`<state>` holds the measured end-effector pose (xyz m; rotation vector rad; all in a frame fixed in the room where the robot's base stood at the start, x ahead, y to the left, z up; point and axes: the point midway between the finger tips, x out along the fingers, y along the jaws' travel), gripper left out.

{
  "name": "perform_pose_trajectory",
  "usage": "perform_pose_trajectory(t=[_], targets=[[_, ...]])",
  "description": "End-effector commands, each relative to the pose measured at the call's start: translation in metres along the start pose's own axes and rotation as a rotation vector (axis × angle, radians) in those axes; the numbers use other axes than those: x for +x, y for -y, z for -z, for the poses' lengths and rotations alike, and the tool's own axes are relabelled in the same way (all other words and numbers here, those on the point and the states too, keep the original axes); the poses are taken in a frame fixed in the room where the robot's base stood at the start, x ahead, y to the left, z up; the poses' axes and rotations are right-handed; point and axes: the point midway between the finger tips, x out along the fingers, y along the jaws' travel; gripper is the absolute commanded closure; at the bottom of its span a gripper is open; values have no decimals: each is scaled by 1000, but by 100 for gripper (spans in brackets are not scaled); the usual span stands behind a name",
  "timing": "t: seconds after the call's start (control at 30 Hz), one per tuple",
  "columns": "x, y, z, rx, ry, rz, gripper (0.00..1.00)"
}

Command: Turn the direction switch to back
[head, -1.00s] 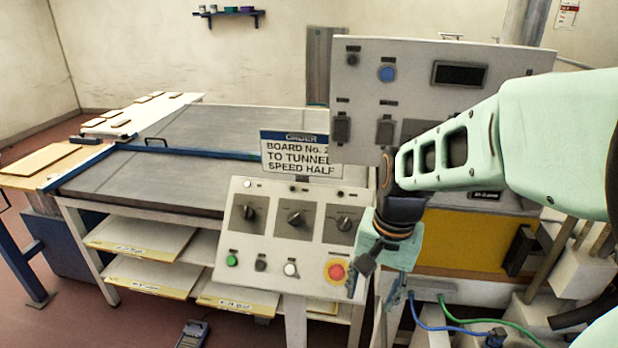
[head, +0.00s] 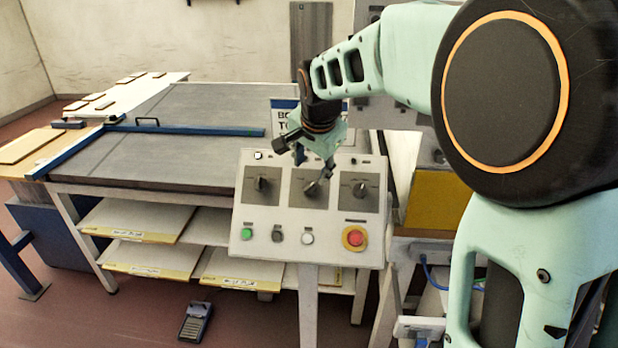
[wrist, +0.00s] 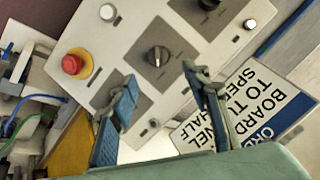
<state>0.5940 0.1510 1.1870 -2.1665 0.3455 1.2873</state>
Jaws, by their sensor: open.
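The sloped control panel (head: 275,215) carries three dark rotary switches in a row. The left switch (head: 261,184), middle switch (head: 312,189) and right switch (head: 359,189) each sit on a grey plate. Their labels are too small to read, so I cannot tell which is the direction switch. My gripper (head: 314,164) is open and empty, just above the middle switch. In the wrist view the middle switch (wrist: 157,56) shows in the gap beyond my fingertips (wrist: 160,80), seemingly apart from them. One finger hides most of the right switch there.
Below the switches are a green button (head: 247,234), a white button (head: 307,238) and a red emergency stop (head: 354,238). A sign (wrist: 255,100) stands behind the panel's top edge, close to my gripper. A grey conveyor table (head: 190,125) lies behind left.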

Motion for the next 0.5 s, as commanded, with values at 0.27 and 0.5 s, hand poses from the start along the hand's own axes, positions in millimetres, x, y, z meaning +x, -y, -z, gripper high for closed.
perform_pose_trajectory(t=[0.27,0.5], targets=[[53,-2,0,-2,3,-5,56],[83,-1,0,-1,1,-2,56]])
